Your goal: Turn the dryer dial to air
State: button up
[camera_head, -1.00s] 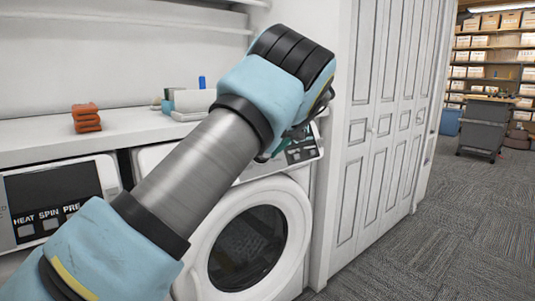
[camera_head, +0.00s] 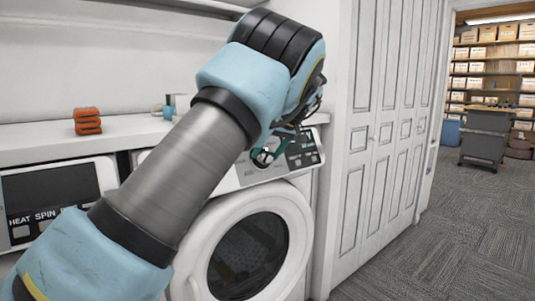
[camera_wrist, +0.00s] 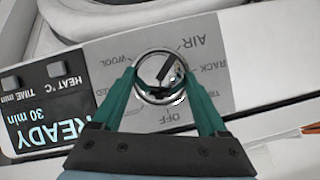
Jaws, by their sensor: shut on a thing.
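The dryer (camera_head: 299,187) is the white front-loader behind my arm in the head view. In the wrist view its round silver dial (camera_wrist: 158,72) sits on a grey label plate, seen upside down. AIR is at the upper right, RACK at right, OFF below and WOOL at upper left; one label at left is partly hidden by a finger. A dark line on the dial slants toward the upper right, roughly toward AIR; which end is the pointer is unclear. My gripper (camera_wrist: 160,88) has its green fingers closed on the dial from both sides. In the head view, my gripper (camera_head: 266,153) is at the panel.
The dryer's display (camera_wrist: 45,112) reads READY and 30 min. A second machine (camera_head: 50,200) stands at left, with orange folded items (camera_head: 87,120) on the counter above. White folding doors (camera_head: 385,130) stand close on the right. Carpet lies open beyond, with a grey cart (camera_head: 485,137).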

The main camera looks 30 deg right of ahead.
jog(key=shift+f, duration=0.1)
jog(key=o, duration=1.3)
jog(key=shift+c, duration=0.2)
jog(key=shift+s+r, duration=0.1)
jog(key=shift+r, duration=0.1)
jog(key=v, duration=1)
jog(key=shift+r, duration=0.2)
jog(key=shift+s+d, duration=0.15)
jog(key=shift+s, duration=0.05)
